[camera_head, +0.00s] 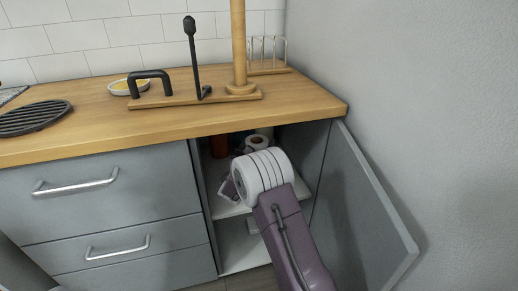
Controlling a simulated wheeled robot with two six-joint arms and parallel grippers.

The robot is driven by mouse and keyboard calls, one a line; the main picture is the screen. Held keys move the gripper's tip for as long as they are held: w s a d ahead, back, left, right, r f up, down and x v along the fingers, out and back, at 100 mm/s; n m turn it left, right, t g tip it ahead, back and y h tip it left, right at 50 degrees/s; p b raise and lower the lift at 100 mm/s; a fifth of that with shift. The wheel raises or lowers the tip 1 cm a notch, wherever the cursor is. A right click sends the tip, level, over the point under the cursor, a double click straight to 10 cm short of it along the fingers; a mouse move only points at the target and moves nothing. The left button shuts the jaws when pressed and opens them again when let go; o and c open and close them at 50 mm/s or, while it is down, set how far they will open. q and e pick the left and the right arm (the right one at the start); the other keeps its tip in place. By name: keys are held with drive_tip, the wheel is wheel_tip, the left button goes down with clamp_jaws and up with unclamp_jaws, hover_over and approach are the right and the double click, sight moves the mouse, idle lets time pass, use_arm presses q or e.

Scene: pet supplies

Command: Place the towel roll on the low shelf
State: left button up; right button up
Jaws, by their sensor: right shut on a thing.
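The towel roll (258,141) is white with a brown core. It shows inside the open cabinet, above and behind the white banded end of my right arm. My right gripper (247,150) reaches into the cabinet and is shut on the roll. Its fingers are mostly hidden behind my own wrist. The low shelf (233,211) is a pale board inside the cabinet, partly covered by my arm. I cannot tell whether the roll touches a surface. My left gripper is out of view.
The cabinet door (364,215) stands open at the right. A reddish container (219,147) stands inside at the left. The wooden counter (190,122) overhangs the opening and bears a wooden holder, a rack and a small bowl (128,88). The cabinet floor (240,261) looks largely clear.

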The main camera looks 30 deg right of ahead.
drive_tip(key=o, duration=1.9)
drive_tip(key=shift+o, duration=0.2)
drive_tip(key=shift+r, duration=0.1)
